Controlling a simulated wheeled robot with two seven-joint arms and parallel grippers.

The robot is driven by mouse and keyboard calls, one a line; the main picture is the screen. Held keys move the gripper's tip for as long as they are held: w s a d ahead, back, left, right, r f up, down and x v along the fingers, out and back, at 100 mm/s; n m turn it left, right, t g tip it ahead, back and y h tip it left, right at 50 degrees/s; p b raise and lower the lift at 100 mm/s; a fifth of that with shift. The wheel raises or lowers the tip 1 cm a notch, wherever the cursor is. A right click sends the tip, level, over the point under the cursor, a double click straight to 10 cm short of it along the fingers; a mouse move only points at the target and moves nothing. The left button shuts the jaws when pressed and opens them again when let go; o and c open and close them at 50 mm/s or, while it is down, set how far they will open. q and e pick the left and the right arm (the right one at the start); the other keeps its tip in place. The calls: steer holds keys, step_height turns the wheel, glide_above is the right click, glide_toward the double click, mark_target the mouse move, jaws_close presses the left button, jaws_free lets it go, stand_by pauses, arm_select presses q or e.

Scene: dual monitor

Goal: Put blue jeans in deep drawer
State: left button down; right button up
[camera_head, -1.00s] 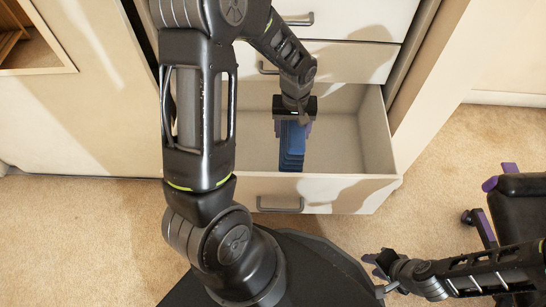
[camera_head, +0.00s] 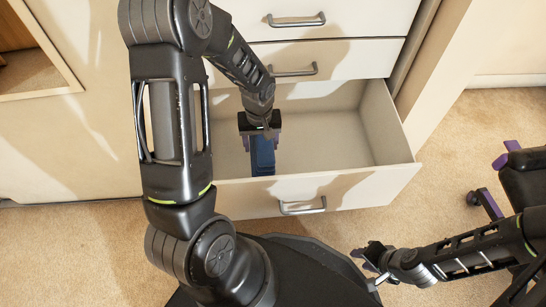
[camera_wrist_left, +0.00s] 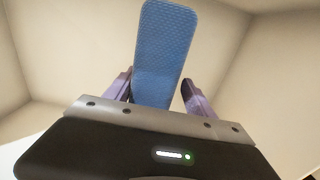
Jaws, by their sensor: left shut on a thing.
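The folded blue jeans (camera_head: 263,160) are a narrow blue stack inside the open deep drawer (camera_head: 335,187), towards its left side. My left gripper (camera_head: 261,138) reaches down into the drawer from above and is shut on the jeans. In the left wrist view, the jeans (camera_wrist_left: 163,55) stick out between the two purple fingers. Whether they touch the drawer floor I cannot tell. My right gripper (camera_head: 366,266) is low at the right, outside the drawer and apart from the jeans; its jaw opening is unclear.
Two shut drawers with grey handles (camera_head: 296,20) are above the open one. The cabinet's side panel (camera_head: 440,75) stands to the right. A black and purple chair (camera_head: 520,180) is at the right edge. The right part of the drawer is empty.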

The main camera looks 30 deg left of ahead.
mark_target(261, 136)
arm_select(q)
step_height(261, 136, down, 4)
steer(key=shift+f+b, duration=0.1)
steer(key=shift+b, duration=0.55)
steer(key=shift+f+b, duration=0.8)
steer(key=shift+f, duration=1.05)
steer(key=shift+f, duration=0.1)
steer(key=shift+c, duration=1.6)
jaws_free()
steer(key=shift+r, duration=0.45)
step_height(261, 136, up, 11)
steer(key=p, duration=0.4)
steer(key=shift+r+p, duration=0.15)
steer(key=shift+p, duration=0.2)
